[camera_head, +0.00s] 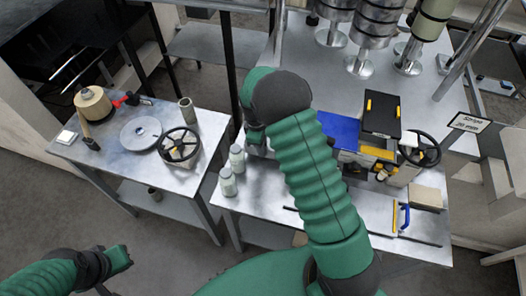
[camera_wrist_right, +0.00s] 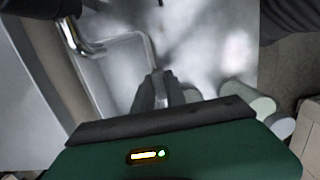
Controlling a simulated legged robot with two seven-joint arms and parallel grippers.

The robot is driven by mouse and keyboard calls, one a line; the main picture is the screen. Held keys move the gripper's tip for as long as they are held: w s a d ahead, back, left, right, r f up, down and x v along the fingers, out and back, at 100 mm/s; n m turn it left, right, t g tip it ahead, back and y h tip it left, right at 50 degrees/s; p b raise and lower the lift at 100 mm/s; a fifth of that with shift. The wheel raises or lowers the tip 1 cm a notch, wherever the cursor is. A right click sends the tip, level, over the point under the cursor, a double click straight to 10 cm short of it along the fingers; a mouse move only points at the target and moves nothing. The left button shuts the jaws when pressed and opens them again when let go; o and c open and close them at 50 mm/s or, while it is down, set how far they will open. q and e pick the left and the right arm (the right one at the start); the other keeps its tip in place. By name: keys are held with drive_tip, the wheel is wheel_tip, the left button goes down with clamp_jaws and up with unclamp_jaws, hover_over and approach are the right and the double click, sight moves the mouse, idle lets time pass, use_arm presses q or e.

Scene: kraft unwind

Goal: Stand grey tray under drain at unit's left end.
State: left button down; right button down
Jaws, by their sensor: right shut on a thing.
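In the right wrist view a pale grey tray (camera_wrist_right: 108,75) with a raised rim lies beyond my fingers. My right gripper (camera_wrist_right: 158,82) is shut on the tray's near right rim. A shiny bent metal pipe (camera_wrist_right: 80,40), which looks like the drain, crosses above the tray's upper left part. I cannot tell the gap between pipe and tray. In the head view my right arm hides the tray and most of the right gripper. My left gripper (camera_head: 120,258) is at the lower left, away from the tables; its jaws are too small to read.
Two pale capped bottles (camera_head: 227,182) stand at the left end of the right-hand table, close to my right arm. The left table (camera_head: 190,188) carries a handwheel (camera_head: 178,147), a grey disc (camera_head: 140,133) and a mallet. A blue-handled tool (camera_head: 404,216) lies at the right.

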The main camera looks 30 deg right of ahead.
wheel_tip(320, 180, down, 3)
drive_tip(key=shift+d+r, duration=0.1)
drive_tip(key=shift+d, duration=0.25)
drive_tip(key=c, duration=1.4)
unclamp_jaws()
drive_tip(key=shift+s+d, duration=0.1)
use_arm(q)
drive_tip(key=shift+d+r, duration=0.3)
use_arm(e)
drive_tip(key=shift+o, duration=0.2)
drive_tip(key=shift+a, duration=0.2)
use_arm(q)
drive_tip(key=shift+a, duration=0.1)
drive_tip(key=shift+f, duration=0.1)
use_arm(e)
drive_tip(key=shift+a, duration=0.1)
